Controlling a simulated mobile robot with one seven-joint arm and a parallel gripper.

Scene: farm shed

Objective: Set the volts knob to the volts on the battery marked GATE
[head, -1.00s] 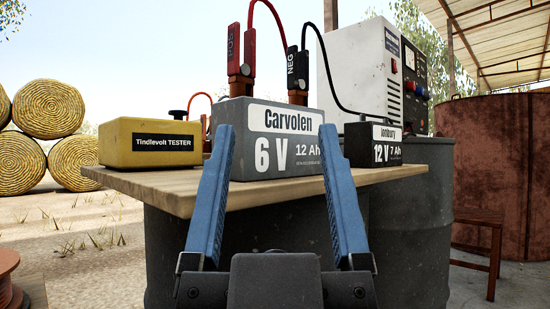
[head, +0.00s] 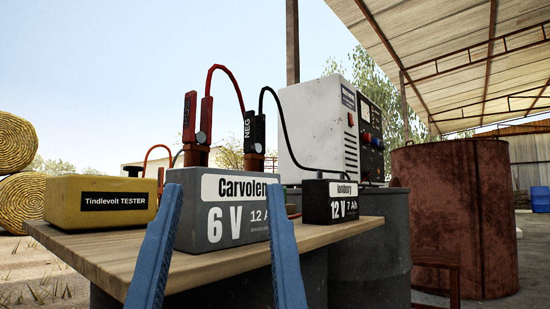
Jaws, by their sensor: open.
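A grey battery (head: 215,243) labelled Carvolen, 6 V, stands on the wooden board; the end of its Ah figure is cut off by my gripper. Red and black NEG clamps (head: 254,133) sit at its top. A smaller black battery (head: 320,213) labelled 12 V, 7 Ah stands to its right. I see no GATE mark on either visible face. My gripper (head: 223,205) is open and empty in front of the Carvolen battery.
A yellow Tindlevolt TESTER (head: 100,203) sits at the left of the wooden board (head: 110,262). Dark drums (head: 368,250) stand beneath and beside the board. A rusty tank (head: 455,215) stands at the right, with a blue barrel (head: 540,199) beyond. Hay bales (head: 18,190) lie far left.

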